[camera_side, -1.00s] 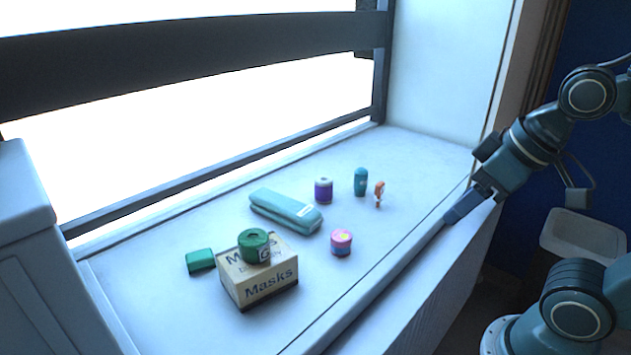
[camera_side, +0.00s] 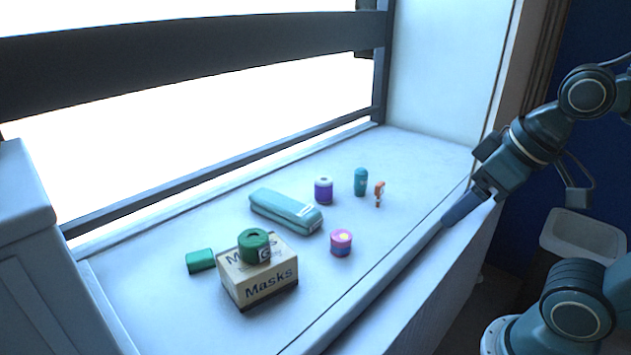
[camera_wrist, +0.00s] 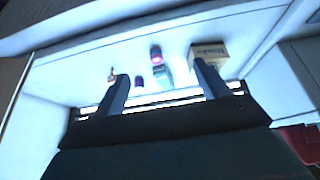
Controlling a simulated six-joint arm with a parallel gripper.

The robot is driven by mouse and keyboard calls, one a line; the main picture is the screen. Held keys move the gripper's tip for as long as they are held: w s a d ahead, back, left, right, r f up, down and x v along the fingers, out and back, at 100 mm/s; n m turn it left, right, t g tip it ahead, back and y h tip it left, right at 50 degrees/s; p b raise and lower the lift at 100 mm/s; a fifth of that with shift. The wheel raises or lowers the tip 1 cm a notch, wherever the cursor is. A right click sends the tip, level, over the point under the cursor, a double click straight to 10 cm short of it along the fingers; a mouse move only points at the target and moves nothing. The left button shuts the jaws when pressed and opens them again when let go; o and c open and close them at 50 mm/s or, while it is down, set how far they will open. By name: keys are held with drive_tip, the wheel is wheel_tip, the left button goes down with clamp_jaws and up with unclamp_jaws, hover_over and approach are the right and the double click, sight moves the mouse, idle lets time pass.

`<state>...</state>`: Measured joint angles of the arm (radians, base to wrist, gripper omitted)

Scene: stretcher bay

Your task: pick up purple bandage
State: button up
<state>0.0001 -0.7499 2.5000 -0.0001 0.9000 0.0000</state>
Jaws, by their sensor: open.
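The purple bandage (camera_side: 323,191) is a small upright roll with a pale top. It stands on the white sill, behind the teal case (camera_side: 286,210) and left of a teal bottle (camera_side: 360,182). In the wrist view a small purple shape (camera_wrist: 139,82), seemingly the bandage, shows between the fingers. My gripper (camera_side: 459,209) is at the right front edge of the sill, well apart from the bandage. In the wrist view my gripper (camera_wrist: 160,70) has its two fingers spread wide, with nothing held between them.
A pink roll (camera_side: 341,243) stands in front of the bandage. A small orange item (camera_side: 379,193) is right of the bottle. A Masks box (camera_side: 259,284) bears a green roll (camera_side: 254,246); a green packet (camera_side: 200,261) lies left. The sill's right part is clear.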

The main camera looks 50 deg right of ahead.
drive_tip(key=w+d+r+n, duration=0.1)
drive_tip(key=w+r, duration=0.3)
drive_tip(key=w, duration=0.6)
drive_tip(key=n+g+y, duration=0.1)
drive_tip(key=n, duration=0.2)
hover_over(326, 180)
drive_tip(key=s+d, duration=0.2)
drive_tip(key=s, duration=0.2)
wheel_tip(326, 180, down, 15)
drive_tip(key=shift+a, duration=0.2)
drive_tip(key=shift+f, duration=0.15)
drive_tip(key=x, duration=0.7)
drive_tip(key=shift+a, duration=0.15)
drive_tip(key=shift+w+f, duration=0.25)
drive_tip(key=shift+f, duration=0.4)
